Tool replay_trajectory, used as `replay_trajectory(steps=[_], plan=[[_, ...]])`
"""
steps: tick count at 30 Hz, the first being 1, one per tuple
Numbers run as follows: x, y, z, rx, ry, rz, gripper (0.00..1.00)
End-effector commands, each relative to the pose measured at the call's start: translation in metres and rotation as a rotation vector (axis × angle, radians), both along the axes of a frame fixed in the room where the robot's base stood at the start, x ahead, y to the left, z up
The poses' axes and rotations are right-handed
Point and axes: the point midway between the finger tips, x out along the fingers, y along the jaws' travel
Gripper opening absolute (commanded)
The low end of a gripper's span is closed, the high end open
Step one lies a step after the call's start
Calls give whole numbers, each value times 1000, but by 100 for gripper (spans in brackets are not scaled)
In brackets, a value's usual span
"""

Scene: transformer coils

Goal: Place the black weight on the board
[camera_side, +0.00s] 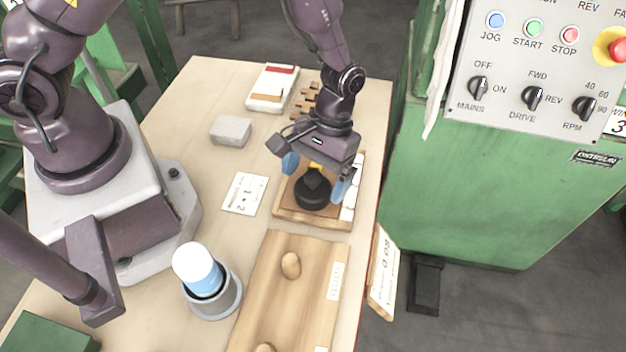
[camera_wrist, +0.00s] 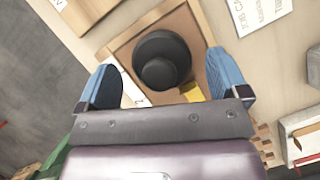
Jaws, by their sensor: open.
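The black weight (camera_side: 313,190) is a squat round body with a knob on top. It stands upright in a shallow wooden tray (camera_side: 306,219) below my gripper. My gripper (camera_side: 314,176) points down with its two blue fingers apart, one on either side of the weight. In the wrist view the weight (camera_wrist: 161,60) lies between the open fingers (camera_wrist: 163,72), with a visible gap on each side. A long wooden board (camera_side: 285,300) with oval wooden knobs and a white label lies in front of the tray, with no weight on it.
A blue-and-white cylinder stands in a grey cup (camera_side: 222,298) at the lower left. A paper card (camera_side: 245,194), a grey block (camera_side: 230,131) and a white box (camera_side: 272,88) lie left of and behind the tray. A green control cabinet (camera_side: 490,190) stands beyond the table's right edge.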

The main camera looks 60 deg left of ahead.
Motion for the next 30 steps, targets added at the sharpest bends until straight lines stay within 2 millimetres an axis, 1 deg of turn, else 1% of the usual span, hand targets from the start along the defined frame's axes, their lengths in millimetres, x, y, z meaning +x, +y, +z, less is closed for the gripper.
replay_trajectory(steps=[1, 6, 12, 16, 23, 25, 26, 29, 30], plan=[[5, 1, 10, -1, -7, 1, 93], [18, 8, 46, -1, -7, 2, 93], [31, 13, 79, 0, -6, 2, 93], [35, 15, 91, 1, -2, 1, 93], [37, 17, 99, 0, -7, -1, 93], [37, 19, 108, -5, -29, -6, 93], [37, 21, 115, -8, -46, -11, 93], [34, 32, 147, -21, -129, -42, 93], [31, 37, 163, -25, -173, -58, 93]])
